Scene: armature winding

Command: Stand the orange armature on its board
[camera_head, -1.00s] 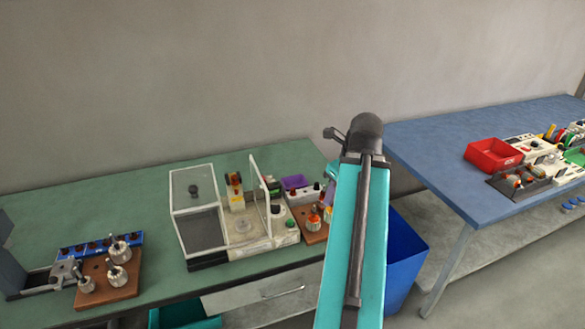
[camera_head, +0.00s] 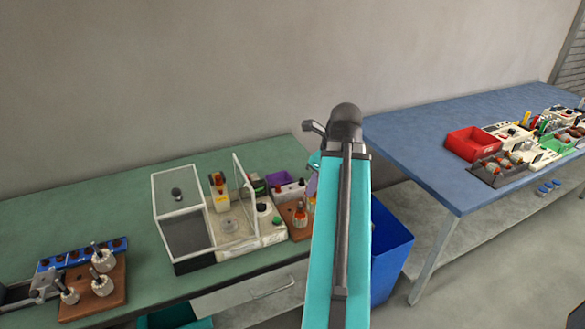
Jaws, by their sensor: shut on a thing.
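A brown board (camera_head: 299,229) lies at the right end of the green bench, beside the white winding machine. One armature with orange windings (camera_head: 300,214) stands upright on it. My gripper (camera_head: 311,188) shows only as a narrow sliver at the left edge of my teal arm, above this board. A bit of orange (camera_head: 311,204) shows just under it, which looks like the orange armature held in the shut jaws. My arm hides most of the gripper, the held piece and the board's right part. I cannot tell whether the held piece touches the board.
The winding machine (camera_head: 243,242) has its clear guard raised close left of the board. Another brown board (camera_head: 112,298) with several pale armatures is at lower left. A blue bin (camera_head: 392,250) and blue table (camera_head: 420,165) are right.

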